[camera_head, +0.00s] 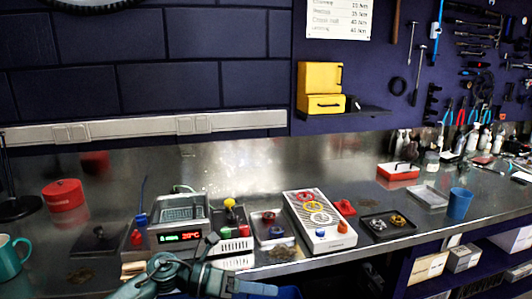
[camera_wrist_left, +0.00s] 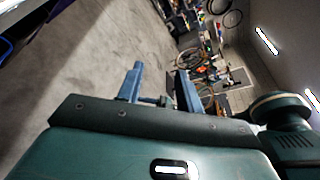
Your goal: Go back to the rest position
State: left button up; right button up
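My left gripper (camera_head: 252,287) is low at the bottom edge of the head view, in front of the bench's front edge. Its arm comes in from the lower left. In the left wrist view its two blue-grey fingers (camera_wrist_left: 158,78) stand apart with nothing between them, so it is open and empty. Behind the fingers that view shows floor and a distant part of the workshop. My right gripper is in neither view.
The steel bench (camera_head: 350,238) spans the view. Near my left arm stand an ultrasonic cleaner (camera_head: 181,228) with a lit display, a white board with rings (camera_head: 318,219) and a black tray (camera_head: 388,225). A teal mug (camera_head: 10,258) is at far left, a blue cup (camera_head: 459,203) right.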

pick_arm(q)
jog(key=s+a+f+m+t+y, duration=0.5)
jog(key=s+f+m, duration=0.4)
jog(key=m, duration=0.6)
jog(key=s+a+f+m+t+y, duration=0.5)
jog(key=s+f+m, duration=0.5)
jog(key=m, duration=0.5)
jog(key=a+f+y, duration=0.1)
jog(key=a+y, duration=0.1)
jog(key=a, duration=0.1)
jog(key=shift+s+a+m+t+p, duration=0.15)
jog(key=shift+a+m+t+p, duration=0.05)
jog(key=shift+m+t+p, duration=0.15)
